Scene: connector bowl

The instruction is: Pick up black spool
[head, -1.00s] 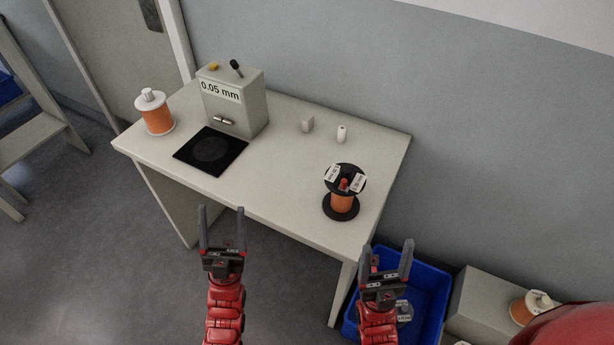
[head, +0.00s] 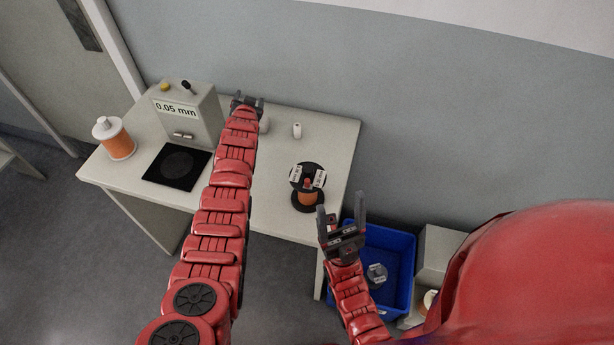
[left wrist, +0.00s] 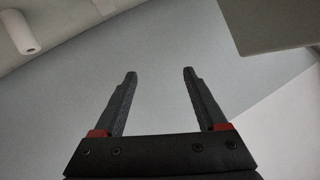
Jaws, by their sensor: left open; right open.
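The black spool (head: 308,187) stands upright on the table, toward its right front part. It has black flanges, orange winding, white labels and a red knob on top. My left gripper (head: 247,98) is stretched out over the back of the table beside the grey box, away from the spool. In the left wrist view its open fingers (left wrist: 160,90) have nothing between them. My right gripper (head: 340,208) is open and empty, just right of the spool, by the table's right front corner and apart from the spool in the picture.
A grey box (head: 195,118) reading 0.05 mm stands on the table (head: 272,215) behind a black pad (head: 160,178). A white-capped orange spool (head: 117,140) is at left, a small white cylinder (head: 297,131) at the back. A blue bin (head: 400,255) is on the floor at right.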

